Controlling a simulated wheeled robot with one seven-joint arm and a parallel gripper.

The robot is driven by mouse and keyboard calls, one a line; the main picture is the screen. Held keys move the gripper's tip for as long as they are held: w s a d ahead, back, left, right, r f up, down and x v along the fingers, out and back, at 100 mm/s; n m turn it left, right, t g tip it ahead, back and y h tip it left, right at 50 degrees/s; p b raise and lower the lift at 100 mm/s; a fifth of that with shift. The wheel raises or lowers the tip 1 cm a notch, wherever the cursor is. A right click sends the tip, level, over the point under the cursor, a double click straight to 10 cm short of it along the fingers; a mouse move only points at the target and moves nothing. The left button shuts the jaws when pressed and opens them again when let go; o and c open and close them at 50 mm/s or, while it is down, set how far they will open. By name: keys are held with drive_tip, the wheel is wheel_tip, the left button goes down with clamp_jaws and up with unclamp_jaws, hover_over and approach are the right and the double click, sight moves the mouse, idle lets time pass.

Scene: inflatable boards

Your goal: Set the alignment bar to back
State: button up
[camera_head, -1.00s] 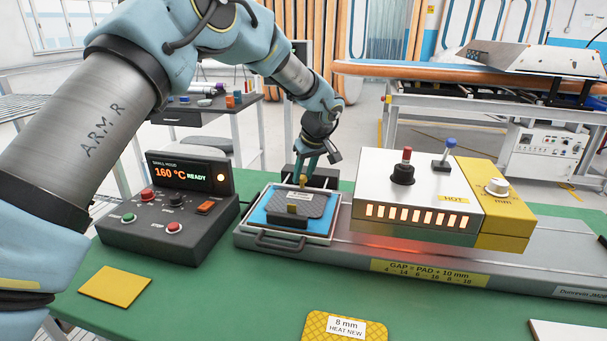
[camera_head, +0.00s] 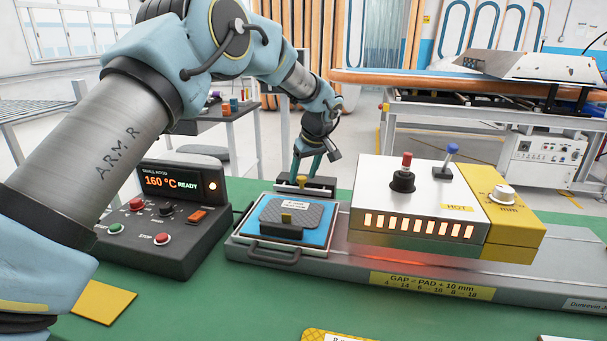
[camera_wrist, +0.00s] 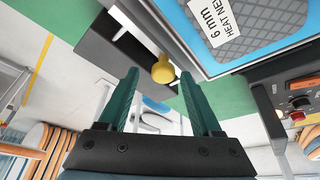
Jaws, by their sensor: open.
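A dark bar (camera_head: 322,188) with a small brass knob (camera_head: 302,181) stands at the back edge of the blue pad tray (camera_head: 262,214). In the wrist view the brass knob (camera_wrist: 163,71) shows between the fingertips, without clear contact on either side. My gripper (camera_head: 307,173) is open, its teal fingers pointing down over the dark bar; it also shows in the wrist view (camera_wrist: 160,80). A second dark block (camera_head: 290,232) with a brassy knob sits at the tray's front. I cannot tell for sure which dark piece is the alignment bar. A grey pad labelled 6 mm (camera_wrist: 250,40) lies in the tray.
A white and yellow heater (camera_head: 420,200) with glowing slots stands right of the tray on a grey rail. A control box (camera_head: 150,235) reading 160 °C READY stands left. A yellow square (camera_head: 103,302) lies on the green table in front.

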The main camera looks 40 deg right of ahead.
drive_tip(key=b+v, duration=0.2)
drive_tip(key=v, duration=0.9)
drive_tip(key=shift+b, duration=0.4)
drive_tip(key=shift+f, duration=0.1)
drive_tip(key=w+a+f+g, duration=0.15)
drive_tip(key=w+a, duration=0.35)
drive_tip(key=a, duration=0.6)
drive_tip(key=w+a+f+y, duration=0.15)
drive_tip(key=w+a, duration=0.25)
drive_tip(key=a, duration=0.7)
drive_tip(key=w+a+f+g+h, duration=0.15)
drive_tip(key=w+a, duration=0.35)
drive_tip(key=a, duration=0.6)
drive_tip(key=s+a+f, duration=0.2)
drive_tip(key=s+a, duration=0.2)
drive_tip(key=a, duration=0.5)
drive_tip(key=s+a+f, duration=0.2)
drive_tip(key=s+a, duration=0.2)
drive_tip(key=a, duration=0.5)
drive_tip(key=s+a+f+n, duration=0.1)
drive_tip(key=s+a, duration=0.3)
drive_tip(key=a, duration=0.5)
drive_tip(key=shift+s+f+y, duration=0.4)
drive_tip(key=shift+f, duration=0.3)
drive_tip(key=shift+c, duration=0.3)
